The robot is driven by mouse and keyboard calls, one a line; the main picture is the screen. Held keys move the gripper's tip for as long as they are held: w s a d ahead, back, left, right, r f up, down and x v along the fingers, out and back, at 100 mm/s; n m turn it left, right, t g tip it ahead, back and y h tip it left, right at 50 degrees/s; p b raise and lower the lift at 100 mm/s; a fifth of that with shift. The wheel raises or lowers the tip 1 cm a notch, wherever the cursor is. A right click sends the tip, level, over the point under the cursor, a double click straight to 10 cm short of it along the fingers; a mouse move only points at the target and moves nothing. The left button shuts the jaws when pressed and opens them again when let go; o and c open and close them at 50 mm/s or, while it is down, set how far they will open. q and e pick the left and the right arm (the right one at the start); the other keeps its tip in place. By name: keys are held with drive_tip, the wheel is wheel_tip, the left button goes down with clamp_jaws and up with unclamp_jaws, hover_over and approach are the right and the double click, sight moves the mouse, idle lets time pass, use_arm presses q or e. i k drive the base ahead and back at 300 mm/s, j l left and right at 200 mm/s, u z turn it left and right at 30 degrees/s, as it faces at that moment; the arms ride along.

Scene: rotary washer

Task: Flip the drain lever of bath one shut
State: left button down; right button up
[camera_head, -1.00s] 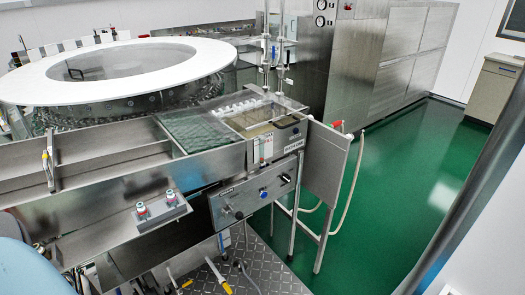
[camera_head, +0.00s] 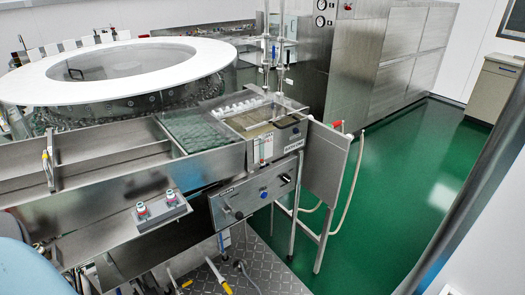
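The bath (camera_head: 262,117) with a small label plate on its front, which seems to read bath one, is right of centre and holds cloudy liquid. Below it, a steel front panel (camera_head: 255,195) carries a small dark label at its upper left that I cannot read for certain. Neither of my grippers is in view.
A steel sink counter (camera_head: 110,215) with two small capped bottles (camera_head: 156,209) fills the left. A round white-rimmed washer (camera_head: 130,70) stands behind. A steel side plate (camera_head: 326,165) and a hose stand right of the bath. The green floor (camera_head: 410,185) beyond is clear.

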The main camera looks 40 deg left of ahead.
sight(238, 215)
drive_tip(key=u, duration=1.25)
